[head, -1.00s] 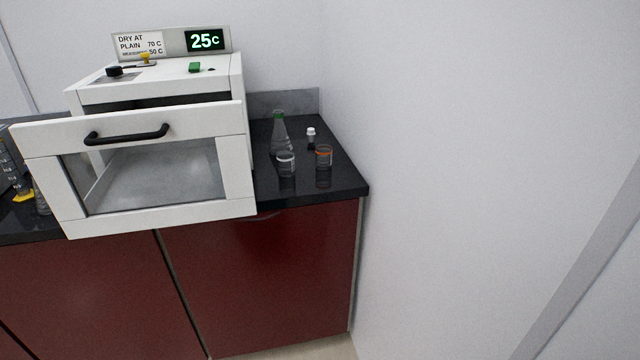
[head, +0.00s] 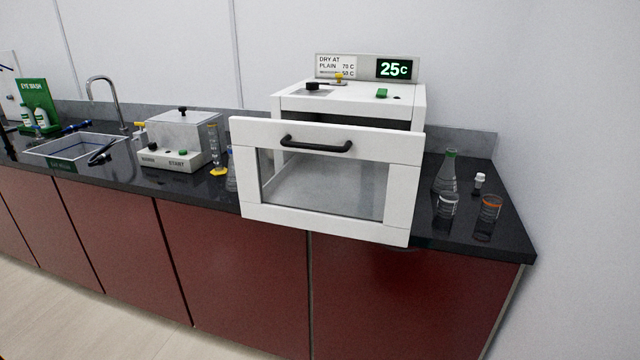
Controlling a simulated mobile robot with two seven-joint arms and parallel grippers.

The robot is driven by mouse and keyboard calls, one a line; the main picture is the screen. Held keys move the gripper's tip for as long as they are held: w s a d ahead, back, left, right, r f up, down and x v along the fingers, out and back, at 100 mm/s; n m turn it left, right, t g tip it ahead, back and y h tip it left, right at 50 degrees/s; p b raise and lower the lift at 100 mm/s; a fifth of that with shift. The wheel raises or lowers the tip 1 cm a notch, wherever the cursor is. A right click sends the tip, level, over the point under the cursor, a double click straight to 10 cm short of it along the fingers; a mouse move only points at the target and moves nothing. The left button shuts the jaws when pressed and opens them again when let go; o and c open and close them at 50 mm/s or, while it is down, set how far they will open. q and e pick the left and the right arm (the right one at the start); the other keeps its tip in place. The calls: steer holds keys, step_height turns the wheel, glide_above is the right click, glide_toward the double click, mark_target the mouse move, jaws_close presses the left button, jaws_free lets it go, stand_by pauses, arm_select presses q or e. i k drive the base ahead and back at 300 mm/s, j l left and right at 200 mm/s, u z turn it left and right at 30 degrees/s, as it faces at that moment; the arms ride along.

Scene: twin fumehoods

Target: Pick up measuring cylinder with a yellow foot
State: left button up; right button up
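The measuring cylinder with a yellow foot (head: 215,152) stands upright on the black counter in the head view. It is a tall clear cylinder on a flat yellow base. It stands just right of a white device with a clear cover and left of the white oven. A clear flask (head: 231,172) stands close to its right, partly hidden by the oven door. Neither of my grippers is in view.
The oven (head: 350,100) has its door (head: 325,180) tilted out over the counter's front edge. The covered device (head: 178,140) and a sink (head: 75,148) are to the left. A flask (head: 447,172), two beakers and a small bottle stand on the right. Floor in front is clear.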

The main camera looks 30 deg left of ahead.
mark_target(219, 169)
steer(key=u, duration=1.6)
